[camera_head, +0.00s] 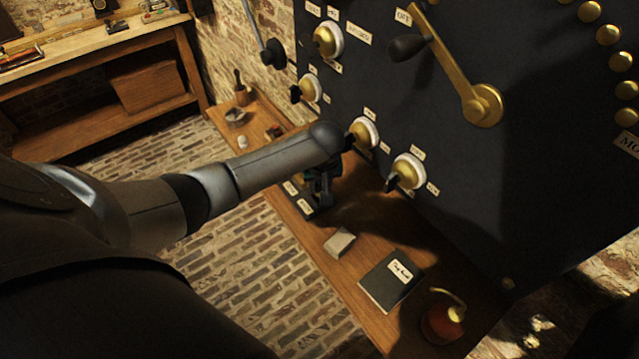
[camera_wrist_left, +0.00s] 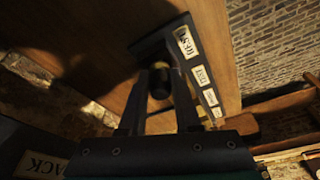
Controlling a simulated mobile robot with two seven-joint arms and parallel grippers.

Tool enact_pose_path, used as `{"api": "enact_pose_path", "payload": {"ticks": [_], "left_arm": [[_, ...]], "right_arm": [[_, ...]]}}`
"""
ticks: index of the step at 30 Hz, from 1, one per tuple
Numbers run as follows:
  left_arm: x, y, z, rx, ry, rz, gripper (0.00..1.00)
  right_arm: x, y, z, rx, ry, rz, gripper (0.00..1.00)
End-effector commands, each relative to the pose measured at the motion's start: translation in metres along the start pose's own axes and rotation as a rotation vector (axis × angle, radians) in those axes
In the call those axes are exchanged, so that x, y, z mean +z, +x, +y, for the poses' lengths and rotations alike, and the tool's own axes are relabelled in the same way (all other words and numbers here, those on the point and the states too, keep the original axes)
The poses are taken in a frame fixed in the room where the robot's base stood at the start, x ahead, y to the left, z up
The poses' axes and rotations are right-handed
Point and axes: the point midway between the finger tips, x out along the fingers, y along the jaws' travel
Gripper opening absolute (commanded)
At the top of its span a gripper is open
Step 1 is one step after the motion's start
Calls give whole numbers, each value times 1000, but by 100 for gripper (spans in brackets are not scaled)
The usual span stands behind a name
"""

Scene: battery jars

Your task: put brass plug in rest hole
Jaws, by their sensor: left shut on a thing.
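My left gripper (camera_head: 322,192) points down over the low wooden bench, above a dark labelled block (camera_head: 306,208). In the left wrist view, its two fingers (camera_wrist_left: 159,98) are shut on the plug (camera_wrist_left: 160,82), which shows a dark rounded body and a small brass-coloured part at its far end. The block (camera_wrist_left: 150,46) lies just beyond the plug, with white labels along one side; the largest reads REST (camera_wrist_left: 186,42). The holes are hidden or too dark to make out, and I cannot tell whether the plug touches the block. My right gripper is not in view.
A tall black panel (camera_head: 465,190) with brass knobs and a lever stands right behind the bench (camera_head: 345,270). A pale small block (camera_head: 339,241), a dark notebook (camera_head: 390,280) and a red can (camera_head: 441,322) sit nearer. Small items stand at the bench's far end.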

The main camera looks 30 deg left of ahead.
Motion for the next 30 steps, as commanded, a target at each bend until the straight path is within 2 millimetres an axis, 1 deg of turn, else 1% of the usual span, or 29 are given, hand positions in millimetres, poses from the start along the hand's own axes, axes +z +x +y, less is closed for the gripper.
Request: {"api": "enact_pose_path", "payload": {"ticks": [11, 12, 18, 21, 30], "left_arm": [[1, 3, 0, 1, 0, 0, 0], [1, 2, 0, 1, 0, 0, 34], [1, 2, 0, 1, 0, 1, 56], [0, 2, 0, 1, 0, 1, 67], [0, 0, 0, 1, 0, 0, 67]], "right_arm": [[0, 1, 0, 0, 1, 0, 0], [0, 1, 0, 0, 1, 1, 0], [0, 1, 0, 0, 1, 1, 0], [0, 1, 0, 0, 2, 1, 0], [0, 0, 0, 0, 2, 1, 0]]}}
